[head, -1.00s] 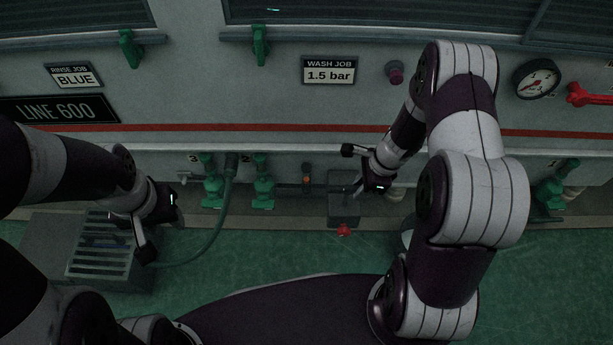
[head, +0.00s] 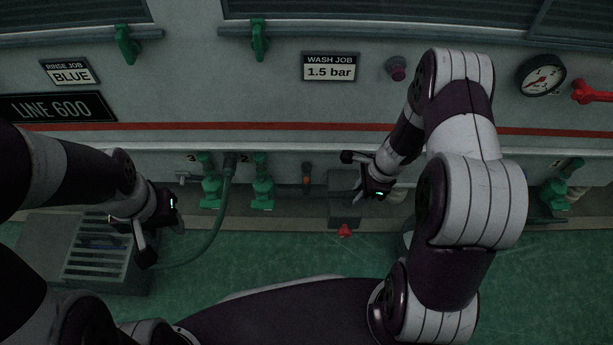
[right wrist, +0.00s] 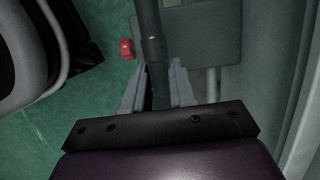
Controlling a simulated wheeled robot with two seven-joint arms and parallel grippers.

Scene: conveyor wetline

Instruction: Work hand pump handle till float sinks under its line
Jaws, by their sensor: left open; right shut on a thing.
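The hand pump (head: 343,207) is a grey box at the foot of the machine, with a red part (head: 345,231) at its front. My right gripper (head: 361,184) is beside its upper right side. In the right wrist view its fingers are shut on the dark pump handle (right wrist: 150,35), a round bar; the grey pump box (right wrist: 205,45) and red part (right wrist: 126,49) lie beyond. A small orange mark (head: 306,180), perhaps the float, shows in a narrow upright gauge left of the pump; its line is too small to tell. My left gripper (head: 178,227) is open and empty.
Green valves (head: 210,190) and a green hose (head: 222,205) stand between my grippers. A grey slatted box (head: 95,250) is below my left arm. A pressure gauge (head: 541,76) and red lever (head: 592,93) are at upper right. Green floor lies in front of the pump.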

